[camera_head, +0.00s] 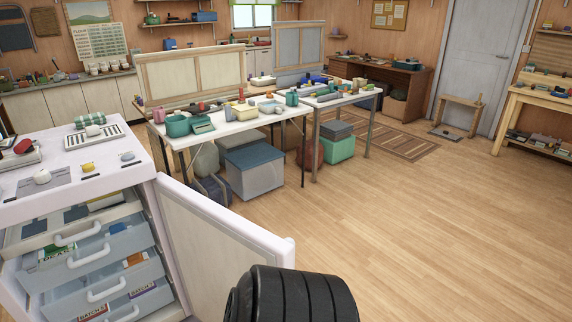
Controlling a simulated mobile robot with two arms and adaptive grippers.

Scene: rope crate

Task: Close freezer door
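The freezer (148,200) is a white cabinet at the lower left. Its door (222,240) stands open, hinged near the cabinet's right front corner and swung out to the right. Inside the freezer are several clear drawers (95,262) with white handles, holding packets. A dark ribbed cylindrical part (290,295), likely part of my own arm, is at the bottom edge, just right of the door's free edge and overlapping its lower corner in the picture. I cannot tell whether it touches the door. No gripper fingers show.
Small items and a white tray (94,136) lie on the freezer top. Cluttered tables (240,126) stand behind, with storage boxes (254,172) beneath. Wooden floor (430,230) is clear to the right, with a striped rug (385,140) farther back.

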